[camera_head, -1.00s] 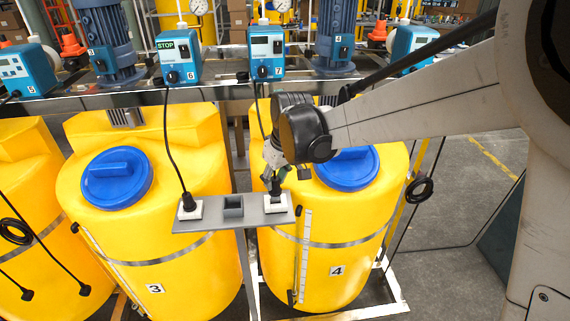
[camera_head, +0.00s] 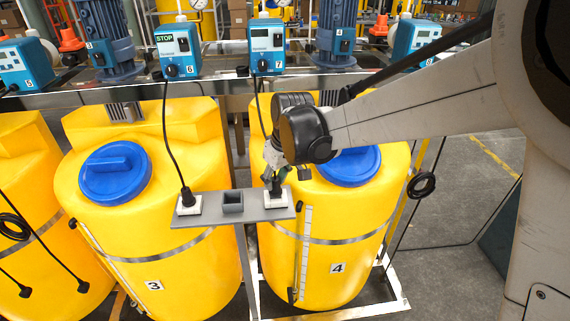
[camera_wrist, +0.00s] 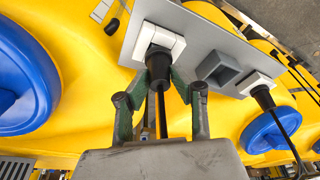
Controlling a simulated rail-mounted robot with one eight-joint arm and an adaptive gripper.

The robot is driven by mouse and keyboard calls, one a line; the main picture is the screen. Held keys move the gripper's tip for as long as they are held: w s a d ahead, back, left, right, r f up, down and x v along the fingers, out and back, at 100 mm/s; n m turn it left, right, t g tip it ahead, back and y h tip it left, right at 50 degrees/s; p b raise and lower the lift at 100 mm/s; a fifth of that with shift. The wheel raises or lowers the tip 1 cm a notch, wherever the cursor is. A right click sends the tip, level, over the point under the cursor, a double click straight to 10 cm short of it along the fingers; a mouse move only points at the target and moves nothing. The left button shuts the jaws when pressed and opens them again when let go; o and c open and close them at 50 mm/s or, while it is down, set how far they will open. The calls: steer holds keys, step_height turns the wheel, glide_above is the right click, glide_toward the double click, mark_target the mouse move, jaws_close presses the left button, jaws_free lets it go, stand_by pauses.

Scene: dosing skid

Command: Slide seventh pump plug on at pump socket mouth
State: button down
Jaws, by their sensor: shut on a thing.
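The seventh pump (camera_head: 266,47) stands on the rail at the back, and its black cable hangs down behind my wrist. My gripper (camera_head: 275,182) is above the right end of the grey socket plate; it also shows in the wrist view (camera_wrist: 160,84). Its green-grey fingers are shut on the black plug (camera_wrist: 158,66). The plug's front end meets the white pump socket (camera_wrist: 148,42), in line with its mouth. The socket also shows in the head view (camera_head: 277,201). How deep the plug sits is hidden.
The grey plate (camera_head: 212,219) also carries an empty grey box (camera_head: 232,203) and a left socket (camera_head: 187,206) with another black plug in it. Yellow tanks with blue lids (camera_head: 115,172) stand close below and behind. A coiled cable (camera_head: 420,186) hangs at the right.

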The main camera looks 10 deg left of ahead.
steer(key=shift+f+b, duration=0.45)
steer(key=shift+f, duration=0.15)
steer(key=c, duration=1.4)
jaws_free()
steer(key=v, duration=1.2)
steer(key=shift+w, duration=0.1)
